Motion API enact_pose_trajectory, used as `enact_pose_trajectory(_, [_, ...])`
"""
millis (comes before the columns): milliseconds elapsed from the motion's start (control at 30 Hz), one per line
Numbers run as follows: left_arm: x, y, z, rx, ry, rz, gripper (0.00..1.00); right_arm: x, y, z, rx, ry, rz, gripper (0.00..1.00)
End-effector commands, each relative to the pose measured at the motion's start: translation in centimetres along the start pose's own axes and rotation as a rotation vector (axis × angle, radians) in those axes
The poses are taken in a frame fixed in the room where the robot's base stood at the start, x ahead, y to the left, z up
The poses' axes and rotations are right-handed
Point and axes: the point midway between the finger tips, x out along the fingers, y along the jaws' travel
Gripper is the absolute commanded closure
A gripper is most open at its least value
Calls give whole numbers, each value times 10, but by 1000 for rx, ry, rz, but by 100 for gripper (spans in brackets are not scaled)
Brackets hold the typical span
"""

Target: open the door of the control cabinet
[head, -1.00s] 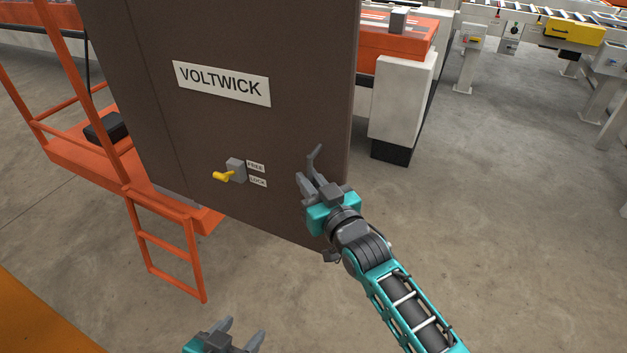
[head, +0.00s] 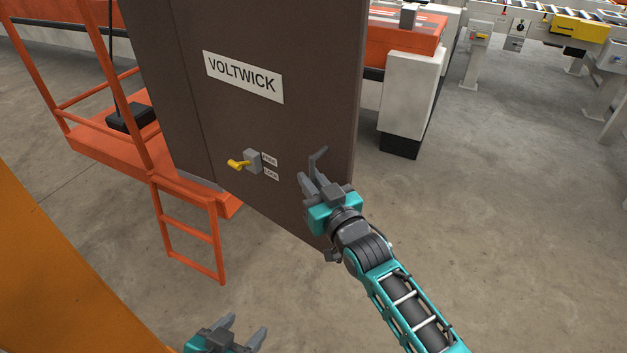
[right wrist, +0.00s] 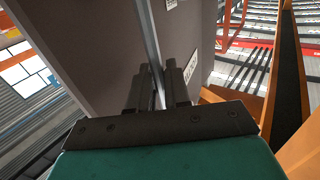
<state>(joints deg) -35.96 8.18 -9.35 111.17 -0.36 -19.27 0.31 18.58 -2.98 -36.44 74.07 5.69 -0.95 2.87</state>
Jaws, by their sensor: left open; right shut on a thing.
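The brown control cabinet door (head: 262,125) carries a VOLTWICK sign (head: 243,77). Below the sign is a grey latch block (head: 253,161) with a yellow lever (head: 238,165) pointing left, beside FREE and LOCK labels. My right gripper (head: 311,184) is at the door's right part, shut on a grey bar handle (head: 319,159). In the right wrist view, the fingers (right wrist: 151,88) close around this long light bar (right wrist: 150,40); most of its lower end is hidden. My left gripper (head: 247,327) is open and empty at the bottom, apart from the door.
An orange platform (head: 95,148) with rails and a ladder (head: 190,245) stands to the left. An orange surface (head: 50,290) fills the lower left. A white pillar (head: 410,95) and conveyors stand behind to the right. The floor (head: 520,200) at right is clear.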

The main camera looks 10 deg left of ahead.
Motion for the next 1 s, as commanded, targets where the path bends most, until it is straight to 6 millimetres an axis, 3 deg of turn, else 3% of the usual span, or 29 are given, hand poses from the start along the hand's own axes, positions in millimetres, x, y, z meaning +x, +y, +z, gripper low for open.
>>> enact_pose_trajectory(33, [0,0,0,0,0,0,38,2,-5,-6,2,12,-8,100])
enact_pose_trajectory(567, [1,-1,-3,1,5,-1,38,3,-4,-7,2,14,-7,100])
enact_pose_trajectory(600, [1,-1,-3,1,5,-1,38,3,-4,-7,2,14,-7,82])
enact_pose_trajectory(700, [1,-1,-3,1,6,-1,38,2,-4,-6,2,12,-6,73])
enact_pose_trajectory(1000, [1,-1,-4,1,7,-2,38,-2,-1,-3,1,5,-2,73])
